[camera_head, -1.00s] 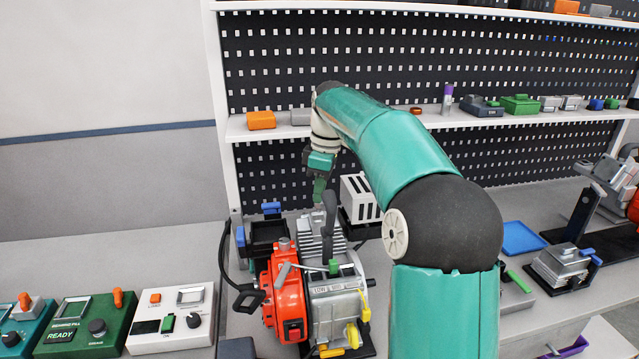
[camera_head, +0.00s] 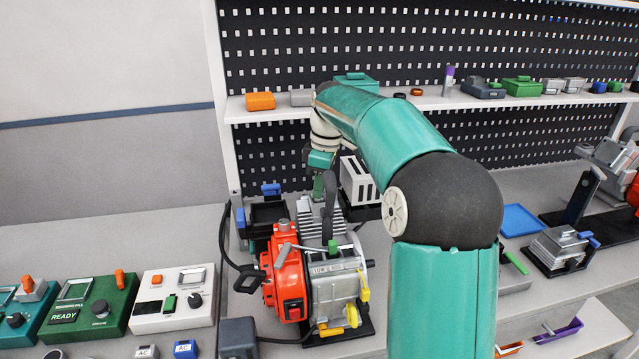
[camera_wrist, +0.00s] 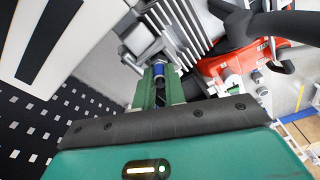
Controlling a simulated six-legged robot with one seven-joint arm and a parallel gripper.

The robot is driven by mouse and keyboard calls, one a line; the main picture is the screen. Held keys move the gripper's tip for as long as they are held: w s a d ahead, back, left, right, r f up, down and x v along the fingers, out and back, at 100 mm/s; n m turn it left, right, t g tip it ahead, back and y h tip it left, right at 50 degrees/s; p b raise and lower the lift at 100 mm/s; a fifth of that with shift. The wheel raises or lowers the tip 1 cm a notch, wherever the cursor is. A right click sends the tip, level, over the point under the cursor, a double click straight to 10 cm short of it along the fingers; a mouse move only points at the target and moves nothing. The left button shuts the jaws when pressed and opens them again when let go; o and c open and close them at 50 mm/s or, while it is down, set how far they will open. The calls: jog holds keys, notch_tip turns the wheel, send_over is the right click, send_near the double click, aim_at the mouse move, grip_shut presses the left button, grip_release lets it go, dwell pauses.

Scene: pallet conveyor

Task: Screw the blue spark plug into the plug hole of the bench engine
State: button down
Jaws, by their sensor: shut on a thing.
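The bench engine (camera_head: 334,262) has a red housing and a grey finned body and stands on the bench. My gripper (camera_head: 318,190) is at the engine's back, by the black lever. In the wrist view my gripper (camera_wrist: 160,90) is shut on the blue spark plug (camera_wrist: 160,68), of which a blue band shows between the green fingers. The plug points at a grey metal boss (camera_wrist: 143,42) beside the cooling fins. The plug hole itself is hidden, and I cannot tell how far the plug is in. The plug does not show in the head view.
A white slotted box (camera_head: 357,185) stands close right of my gripper. A black tray with a blue clip (camera_head: 268,208) is behind the engine at left. Control boxes (camera_head: 173,300) line the bench at left. A loaded shelf (camera_head: 440,102) runs above the bench.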

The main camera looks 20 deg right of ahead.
jog(key=shift+f, duration=0.15)
dwell(0.5)
jog(key=shift+n, duration=0.3)
jog(key=n, duration=0.2)
jog(key=shift+n, duration=0.4)
jog(key=shift+g, duration=0.3)
jog(key=n, duration=0.3)
jog(key=shift+n, duration=0.3)
